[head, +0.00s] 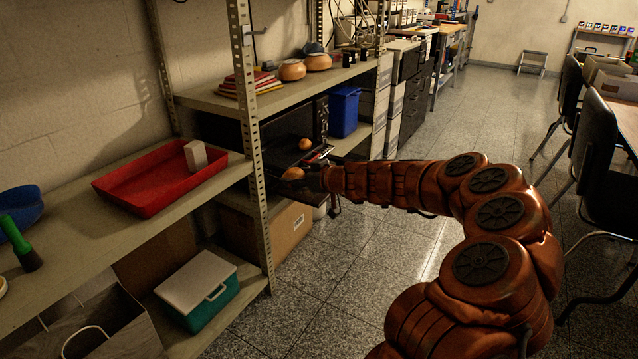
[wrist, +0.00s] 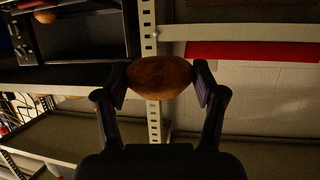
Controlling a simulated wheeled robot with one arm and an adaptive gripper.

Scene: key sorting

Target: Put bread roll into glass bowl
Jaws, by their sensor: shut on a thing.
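My gripper (wrist: 160,84) is shut on a brown, rounded bread roll (wrist: 160,76), one finger on each side of it. In the head view my gripper (head: 300,175) is beside the metal shelf post, in front of a dark microwave-like box, and the roll (head: 293,173) shows small at its tip. A second brown rounded thing (head: 305,143) sits at the dark box; it also shows at the upper left of the wrist view (wrist: 46,17). I cannot make out a glass bowl in either view.
The upright shelf post (head: 250,130) stands close to my gripper. A red tray (head: 130,198) with a pale block is on the left shelf. A blue bin (head: 344,112) stands beyond the dark box (head: 283,128). Clay pots (head: 292,70) are above.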

